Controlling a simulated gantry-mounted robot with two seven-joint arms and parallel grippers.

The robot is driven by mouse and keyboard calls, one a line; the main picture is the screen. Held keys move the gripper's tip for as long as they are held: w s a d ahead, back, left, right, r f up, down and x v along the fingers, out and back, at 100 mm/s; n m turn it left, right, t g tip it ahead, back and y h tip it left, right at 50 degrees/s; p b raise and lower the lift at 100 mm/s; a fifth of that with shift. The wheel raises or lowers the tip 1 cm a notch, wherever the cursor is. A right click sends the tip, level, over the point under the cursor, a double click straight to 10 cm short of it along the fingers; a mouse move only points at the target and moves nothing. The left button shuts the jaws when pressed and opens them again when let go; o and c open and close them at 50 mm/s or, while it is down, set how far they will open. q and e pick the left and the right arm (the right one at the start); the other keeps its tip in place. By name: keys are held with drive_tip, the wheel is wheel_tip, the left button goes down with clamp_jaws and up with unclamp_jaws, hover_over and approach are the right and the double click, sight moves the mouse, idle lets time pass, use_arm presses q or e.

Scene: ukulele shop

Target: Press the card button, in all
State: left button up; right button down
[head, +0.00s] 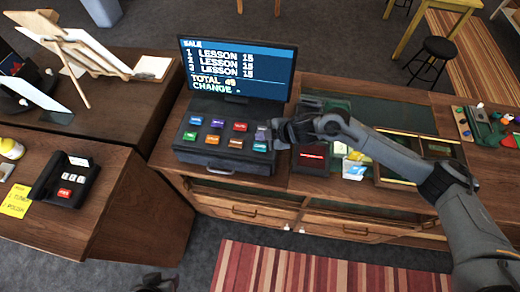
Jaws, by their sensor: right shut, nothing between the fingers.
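A dark cash register (220,161) with two rows of coloured keys stands on the wooden counter. Its key labels are too small to read, so I cannot tell which is the card button. The register screen (238,68) reads SALE, several LESSON 15 lines, a TOTAL and CHANGE. My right gripper (274,133) is shut and empty at the right end of the keys, close to a purple key (261,134) and a light-blue key (260,146). I cannot tell whether it touches them. A dark piece at the bottom edge looks like my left gripper (157,284), mostly cut off.
Right of the register, a dark tray (312,160) and cards (354,168) lie partly behind my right arm. A card terminal (68,181) and yellow note (16,201) are on the left counter. A striped rug (300,272) covers the floor in front.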

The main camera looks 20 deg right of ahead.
sight(262, 148)
drive_tip(key=shift+f+b, duration=0.65)
drive_tip(key=shift+f, duration=0.9)
use_arm(q)
wheel_tip(262, 148, down, 2)
drive_tip(key=shift+f, duration=0.15)
drive_tip(key=shift+a, duration=0.15)
use_arm(e)
drive_tip(key=shift+f, duration=0.2)
idle(0.3)
use_arm(q)
drive_tip(key=shift+f, duration=0.15)
use_arm(e)
drive_tip(key=shift+f, duration=0.3)
